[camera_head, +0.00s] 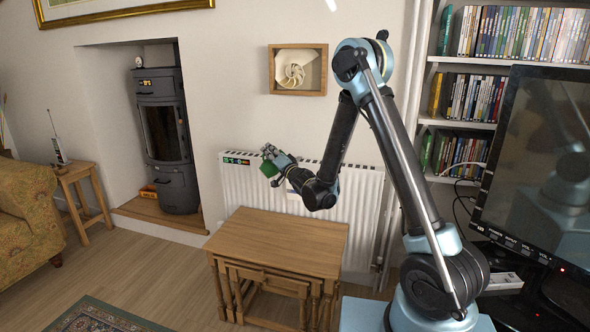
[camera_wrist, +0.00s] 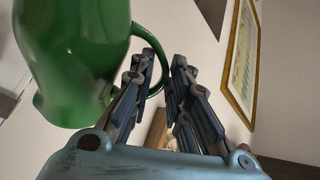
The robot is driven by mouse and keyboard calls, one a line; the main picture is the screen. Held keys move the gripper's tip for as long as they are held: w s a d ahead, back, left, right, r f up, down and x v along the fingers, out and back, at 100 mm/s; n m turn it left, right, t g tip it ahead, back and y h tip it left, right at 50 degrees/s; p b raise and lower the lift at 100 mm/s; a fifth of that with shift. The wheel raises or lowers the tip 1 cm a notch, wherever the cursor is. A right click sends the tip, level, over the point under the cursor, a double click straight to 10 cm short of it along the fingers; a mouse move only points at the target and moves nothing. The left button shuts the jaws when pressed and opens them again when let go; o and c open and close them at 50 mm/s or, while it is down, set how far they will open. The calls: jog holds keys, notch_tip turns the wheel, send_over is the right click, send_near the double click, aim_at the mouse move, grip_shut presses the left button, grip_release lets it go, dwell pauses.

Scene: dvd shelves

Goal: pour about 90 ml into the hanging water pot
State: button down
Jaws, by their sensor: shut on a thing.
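A green jug (camera_wrist: 75,55) fills the upper left of the wrist view, with its looped handle (camera_wrist: 150,40) reaching between the fingers. My gripper (camera_wrist: 165,68) is shut on that handle. In the head view the jug (camera_head: 268,169) is small, held off the end of my gripper (camera_head: 275,157) in front of the radiator. Its exact tilt and its contents cannot be told. A small pale piece (camera_head: 292,194) shows against the radiator just below my wrist, partly hidden by it. It may be the hanging water pot, but I cannot tell for sure.
The white radiator (camera_head: 235,190) stands behind a wooden nest of tables (camera_head: 285,236). A shell frame (camera_head: 298,69) hangs above. A black stove (camera_head: 165,140) is at left. A television (camera_head: 540,170) and DVD shelves (camera_head: 465,65) are at right. Floor is free left of the tables.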

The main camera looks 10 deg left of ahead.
jog(key=shift+w+d+r+m+p, duration=0.2)
jog(key=shift+r+m, duration=0.1)
jog(key=shift+m, duration=0.1)
jog(key=shift+w+d+r+m+p, duration=0.1)
jog(key=shift+r+m+p, duration=0.15)
jog(key=shift+m, duration=0.15)
jog(key=shift+r, duration=0.1)
jog(key=shift+w+d+r+m+t, duration=0.1)
jog(key=shift+w+d+m+t, duration=0.1)
jog(key=shift+m+t, duration=0.1)
jog(key=shift+w+d+r+m+p, duration=0.2)
jog(key=shift+d+r+m+p, duration=0.15)
jog(key=shift+m+p, duration=0.35)
dwell(0.5)
jog(key=shift+w+d+r+m+t+h+p, duration=0.3)
jog(key=shift+w+d+m+h+p, duration=0.1)
jog(key=shift+w+d+m+p, duration=0.3)
dwell(0.7)
